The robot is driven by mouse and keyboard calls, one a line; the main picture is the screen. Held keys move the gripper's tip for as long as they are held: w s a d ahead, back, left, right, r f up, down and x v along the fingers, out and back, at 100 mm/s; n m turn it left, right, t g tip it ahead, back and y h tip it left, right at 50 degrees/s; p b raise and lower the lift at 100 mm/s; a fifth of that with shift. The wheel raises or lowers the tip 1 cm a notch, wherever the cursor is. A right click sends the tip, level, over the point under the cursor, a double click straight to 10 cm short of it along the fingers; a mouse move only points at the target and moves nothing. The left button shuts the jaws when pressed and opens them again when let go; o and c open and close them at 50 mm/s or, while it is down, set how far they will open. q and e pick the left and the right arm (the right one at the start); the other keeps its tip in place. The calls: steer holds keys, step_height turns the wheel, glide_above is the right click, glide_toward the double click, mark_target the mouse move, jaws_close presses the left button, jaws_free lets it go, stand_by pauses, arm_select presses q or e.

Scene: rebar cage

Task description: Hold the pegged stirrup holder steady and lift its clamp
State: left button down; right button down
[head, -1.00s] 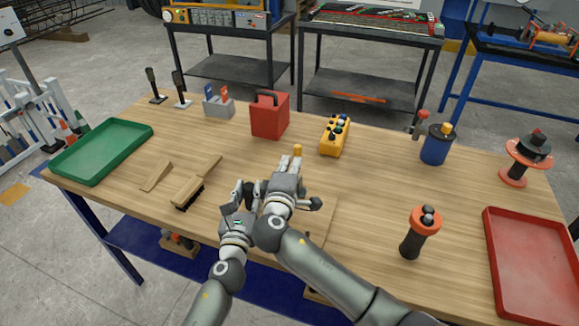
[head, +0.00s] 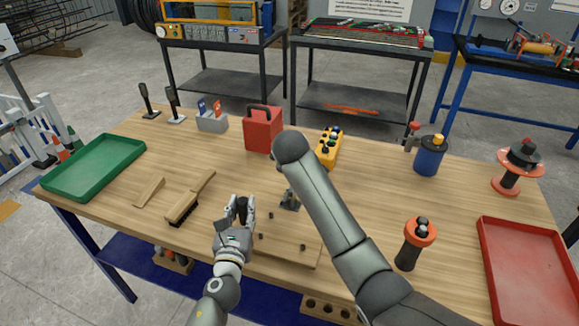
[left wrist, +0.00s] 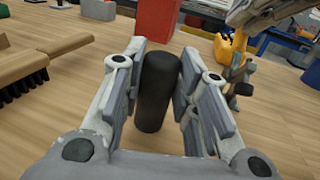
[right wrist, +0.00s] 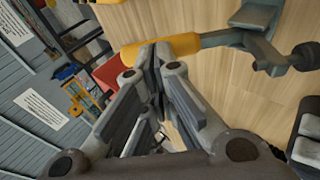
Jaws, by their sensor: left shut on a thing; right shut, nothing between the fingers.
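The stirrup holder is a wooden board (head: 285,252) with small dark pegs, lying at the table's front edge. A black upright cylindrical grip (left wrist: 157,90) stands at its left. My left gripper (head: 243,203) is shut on this black grip, one finger on each side. In the head view my right arm hides that gripper and the handle.
A brush (head: 184,208) and a wooden float (head: 149,192) lie left of the board. A red box (head: 263,131) and a yellow control box (head: 329,147) stand behind. A black-and-orange tool (head: 414,245) stands at right. Trays lie at both ends.

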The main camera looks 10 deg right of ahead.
steer(key=shift+w+d+f+g, duration=0.3)
steer(key=shift+w+g, duration=0.3)
steer(key=shift+w, duration=0.05)
steer(key=shift+w+d+f, duration=0.3)
steer(key=shift+w+f, duration=0.2)
steer(key=shift+f, duration=0.05)
steer(key=shift+w+d+f, duration=0.25)
steer(key=shift+w+f, duration=0.25)
steer(key=shift+d+f, duration=0.1)
steer(key=shift+f, duration=0.15)
steer(key=s+r, duration=0.4)
steer(key=r, duration=0.9)
steer(key=shift+s+d+r+y, duration=0.15)
steer(key=shift+d+r+y, duration=0.15)
steer(key=shift+r, duration=0.1)
arm_select(q)
steer(key=c, duration=1)
jaws_free()
steer(key=shift+c, duration=0.2)
